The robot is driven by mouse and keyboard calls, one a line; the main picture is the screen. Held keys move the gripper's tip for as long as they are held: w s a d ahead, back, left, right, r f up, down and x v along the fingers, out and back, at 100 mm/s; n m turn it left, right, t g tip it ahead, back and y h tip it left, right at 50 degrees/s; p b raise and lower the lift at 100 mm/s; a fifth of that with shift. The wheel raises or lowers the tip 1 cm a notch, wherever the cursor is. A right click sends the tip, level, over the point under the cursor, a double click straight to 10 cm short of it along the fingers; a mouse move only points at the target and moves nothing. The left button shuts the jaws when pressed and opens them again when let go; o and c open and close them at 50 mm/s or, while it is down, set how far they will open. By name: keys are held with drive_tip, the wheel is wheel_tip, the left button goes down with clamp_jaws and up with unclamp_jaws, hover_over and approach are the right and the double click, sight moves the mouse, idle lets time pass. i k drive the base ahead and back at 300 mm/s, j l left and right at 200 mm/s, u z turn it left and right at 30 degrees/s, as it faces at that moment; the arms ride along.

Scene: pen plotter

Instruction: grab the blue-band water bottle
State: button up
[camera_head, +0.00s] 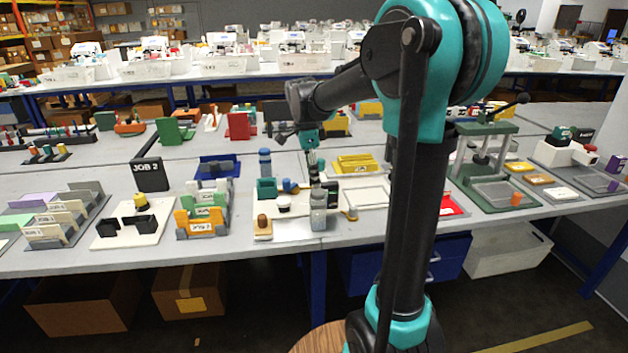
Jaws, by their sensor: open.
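A slim upright blue-grey cylinder (265,163) with darker blue banding stands toward the back of the near table's middle. It looks like the blue-band water bottle, though it is small here. A grey bottle (318,210) stands upright at the table's front edge; I cannot make out a blue band on it. My gripper (313,170) points down above the table, to the right of the blue-banded cylinder and behind the grey bottle. It is open and seems to hold nothing; its fingertips are small and partly lost among the dark items there.
A teal box (266,188) and a white cup (284,203) crowd the space beside the gripper. Yellow trays (357,163) lie to the right. A green press (490,165) stands farther right. Green and orange sorters (203,222) stand left. Bare table shows near the front edge.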

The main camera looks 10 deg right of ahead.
sight(264, 153)
drive_tip(key=i+j, duration=0.7)
drive_tip(key=j, duration=0.1)
